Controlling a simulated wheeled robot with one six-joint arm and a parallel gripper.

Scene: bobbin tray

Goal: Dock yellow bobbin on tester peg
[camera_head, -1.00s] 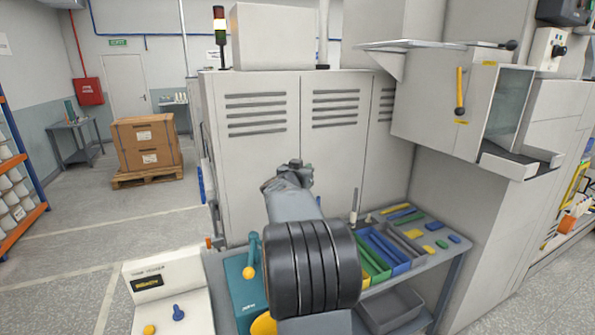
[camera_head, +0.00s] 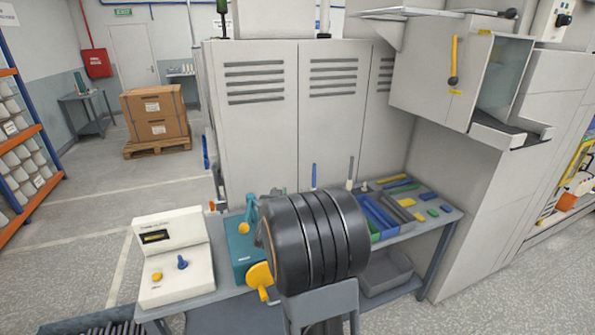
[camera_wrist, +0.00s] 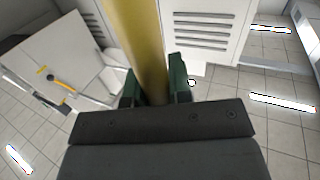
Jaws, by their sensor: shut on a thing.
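My gripper (camera_wrist: 158,88) is shut on the yellow bobbin (camera_wrist: 138,35), a long yellow cylinder between two dark green finger pads in the wrist view. In the head view my gripper and the bobbin are hidden behind my black arm joint. A white unit with a dark display (camera_head: 165,235) stands on the bench at lower left. It carries a blue upright piece (camera_head: 182,262) and a yellow knob. I cannot tell whether this blue piece is the tester peg.
A teal device (camera_head: 240,250) with a yellow wheel (camera_head: 260,277) stands right of the white unit. Divided bins (camera_head: 383,214) with coloured pieces lie on the bench at right. Grey cabinets (camera_head: 262,140) rise behind. Open floor (camera_head: 90,215) lies at left.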

